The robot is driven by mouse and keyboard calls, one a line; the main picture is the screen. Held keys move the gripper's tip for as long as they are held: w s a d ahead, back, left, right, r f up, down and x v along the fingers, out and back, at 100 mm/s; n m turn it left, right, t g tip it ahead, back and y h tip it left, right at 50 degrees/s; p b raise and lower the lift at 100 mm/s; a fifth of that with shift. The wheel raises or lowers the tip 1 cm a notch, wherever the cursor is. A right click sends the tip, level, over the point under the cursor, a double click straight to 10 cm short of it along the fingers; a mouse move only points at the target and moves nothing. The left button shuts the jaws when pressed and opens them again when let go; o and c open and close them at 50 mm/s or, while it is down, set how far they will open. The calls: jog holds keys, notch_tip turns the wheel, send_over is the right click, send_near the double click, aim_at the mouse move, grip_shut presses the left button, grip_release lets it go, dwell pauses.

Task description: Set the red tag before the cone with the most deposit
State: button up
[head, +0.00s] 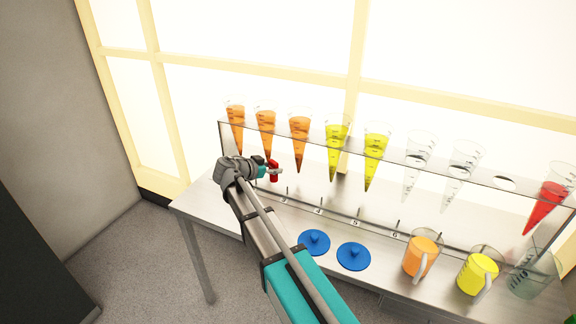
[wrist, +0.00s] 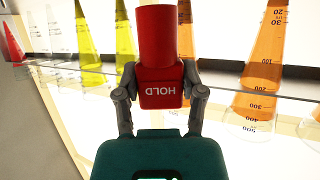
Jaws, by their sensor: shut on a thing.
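The red tag (head: 274,171), marked HOLD, is gripped in my gripper (head: 268,171) at the left part of the rack, close by the orange cones. In the wrist view the tag (wrist: 162,85) sits between both fingers of my gripper (wrist: 160,88), its lettering upside down. Three orange cones hang at the left: the first (head: 236,125), second (head: 266,132) and third (head: 299,128). The third looks darker at its tip. Two yellow cones (head: 336,148) (head: 375,155) follow. My gripper partly covers the area below the first two cones.
A numbered strip (head: 345,217) runs below. Blue lids (head: 314,243) (head: 353,257), an orange mug (head: 420,258), a yellow mug (head: 477,275) and a clear beaker (head: 532,275) stand in front.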

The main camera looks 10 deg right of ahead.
jog(key=w+d+m+g, duration=0.1)
jog(key=w+d, duration=0.2)
jog(key=d, duration=0.2)
jog(key=shift+d+f+h, duration=0.15)
jog(key=shift+f+h, duration=0.15)
jog(key=shift+f+b, duration=0.1)
jog(key=shift+b, duration=0.2)
jog(key=shift+f+b, duration=2.15)
jog(key=shift+f+b, duration=2)
dwell(0.6)
jog(key=o, duration=1.2)
jog(key=shift+r, duration=0.15)
